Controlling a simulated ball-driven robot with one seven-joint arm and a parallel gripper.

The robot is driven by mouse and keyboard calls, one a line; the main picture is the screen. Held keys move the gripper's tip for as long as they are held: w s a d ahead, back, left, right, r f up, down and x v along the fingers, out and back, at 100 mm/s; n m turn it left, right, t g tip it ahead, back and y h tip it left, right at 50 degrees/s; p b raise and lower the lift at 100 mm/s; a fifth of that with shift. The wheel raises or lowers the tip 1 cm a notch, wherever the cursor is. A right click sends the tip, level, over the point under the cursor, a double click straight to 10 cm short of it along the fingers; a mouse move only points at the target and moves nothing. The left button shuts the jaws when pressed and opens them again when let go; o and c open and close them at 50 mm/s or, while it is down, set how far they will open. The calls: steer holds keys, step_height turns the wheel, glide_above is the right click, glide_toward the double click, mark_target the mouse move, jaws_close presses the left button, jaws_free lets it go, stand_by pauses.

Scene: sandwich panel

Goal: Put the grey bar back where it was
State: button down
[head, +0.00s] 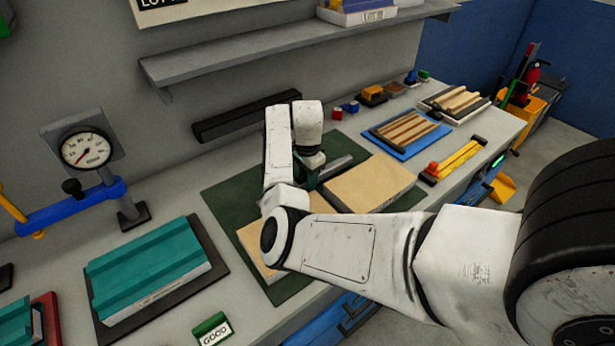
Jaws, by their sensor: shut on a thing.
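My gripper (310,177) is over the green mat (229,198) and is shut on the grey bar (341,167). The bar's right end shows to the right of my gripper, behind the tan panel (370,184). My white arm and gripper hide the rest of the bar, and I cannot tell if it touches the mat. A second tan piece (252,243) lies on the mat, partly covered by my arm.
A dark rail (245,117) runs along the wall behind. A dial gauge (86,149) and teal ribbed panel (150,267) are at left. At right are a blue tray (392,151) of wooden strips and a yellow-and-red tool (455,161). A shelf (250,52) hangs above.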

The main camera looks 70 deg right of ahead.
steer(key=c, duration=1.2)
jaws_free()
steer(key=shift+f, duration=0.15)
steer(key=o, duration=0.4)
steer(key=shift+o, duration=0.2)
